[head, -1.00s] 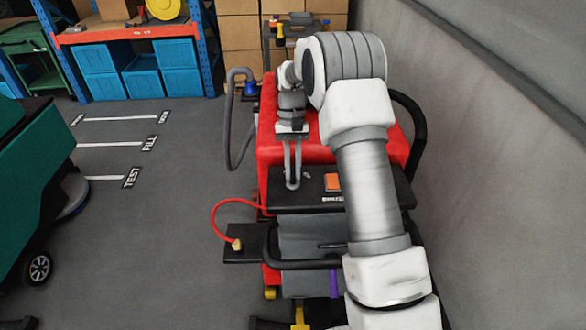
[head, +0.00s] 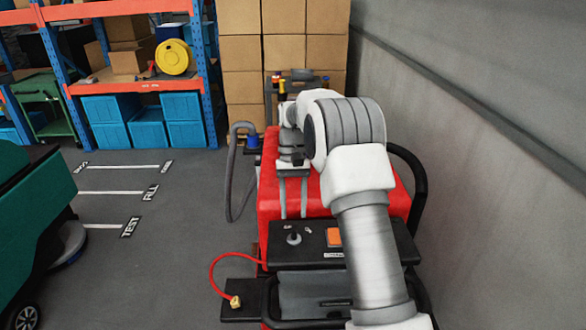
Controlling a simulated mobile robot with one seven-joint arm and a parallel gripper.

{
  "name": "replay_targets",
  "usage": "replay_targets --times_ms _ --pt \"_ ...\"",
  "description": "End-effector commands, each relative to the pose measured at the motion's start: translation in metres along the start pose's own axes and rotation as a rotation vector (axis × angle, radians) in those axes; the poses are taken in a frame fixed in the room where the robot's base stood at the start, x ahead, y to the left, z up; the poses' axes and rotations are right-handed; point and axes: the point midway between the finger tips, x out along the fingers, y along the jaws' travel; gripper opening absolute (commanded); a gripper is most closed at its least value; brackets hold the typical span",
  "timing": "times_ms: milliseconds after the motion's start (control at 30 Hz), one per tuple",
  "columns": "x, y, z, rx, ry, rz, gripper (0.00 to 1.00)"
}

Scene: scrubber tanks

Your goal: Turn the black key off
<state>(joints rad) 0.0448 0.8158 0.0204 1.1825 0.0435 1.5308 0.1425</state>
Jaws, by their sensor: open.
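The black key (head: 293,238) stands on the left part of the black control panel (head: 375,247) on top of the red machine. It looks like a small dark grip on a grey round base, with small white marks behind it. Which way it is turned is too small to tell for sure. My gripper (head: 293,214) is open and empty, with its two fingers apart and pointing down. In the picture its fingertips are just above the key, over the panel's back edge, and they appear apart from it.
An orange switch (head: 334,237) sits on the panel right of the key. A red hose (head: 213,272) loops at the machine's front left. A grey wall (head: 480,180) runs along the right. Stacked cardboard boxes (head: 240,55) stand behind.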

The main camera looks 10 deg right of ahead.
Motion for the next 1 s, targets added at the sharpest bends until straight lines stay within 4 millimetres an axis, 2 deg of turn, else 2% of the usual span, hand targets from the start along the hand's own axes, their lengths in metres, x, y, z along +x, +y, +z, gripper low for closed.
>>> replay_targets --times_ms 200,600,800,1000 --pt "-0.042 0.000 -0.001 0.000 0.004 -0.001 0.46" --pt "-0.099 0.000 0.000 0.000 0.002 0.000 0.46" --pt "-0.118 0.000 0.000 0.000 0.000 0.000 0.46" --pt "-0.127 0.000 0.000 0.000 0.001 0.000 0.46"
